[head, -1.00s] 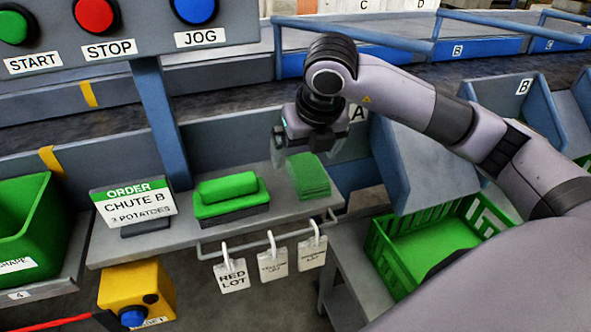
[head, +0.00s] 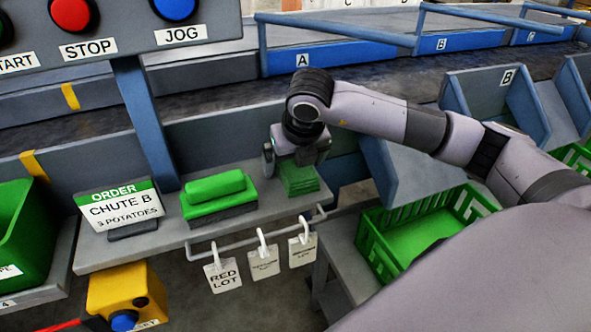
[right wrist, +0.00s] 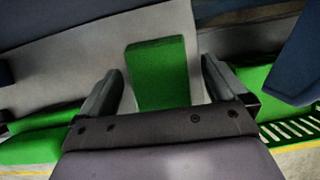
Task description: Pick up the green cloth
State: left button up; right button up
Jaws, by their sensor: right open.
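The green cloth (head: 300,183) lies folded in a flat stack near the right end of the grey shelf (head: 165,240). In the right wrist view the cloth (right wrist: 160,75) shows between the two fingers, its near end hidden behind the gripper body. My right gripper (head: 296,164) is open and points down just over the cloth, partly covering its back part. It also shows open in the right wrist view (right wrist: 160,82), with a finger on either side of the cloth. Whether the fingers touch the cloth cannot be told. My left gripper is not in view.
A green block with a dark base (head: 217,207) sits left of the cloth. An order sign (head: 120,207) stands farther left. White tags (head: 222,277) hang from the front rail. A green crate (head: 378,252) is to the right, and a blue-grey post (head: 146,120) rises behind the shelf.

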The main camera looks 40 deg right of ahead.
aim_at(293, 161)
jog(key=shift+c, duration=0.3)
jog(key=c, duration=1)
jog(key=shift+r, duration=0.1)
notch_tip(293, 161, up, 20)
jog(key=shift+f+p, duration=0.1)
jog(key=shift+p, duration=0.9)
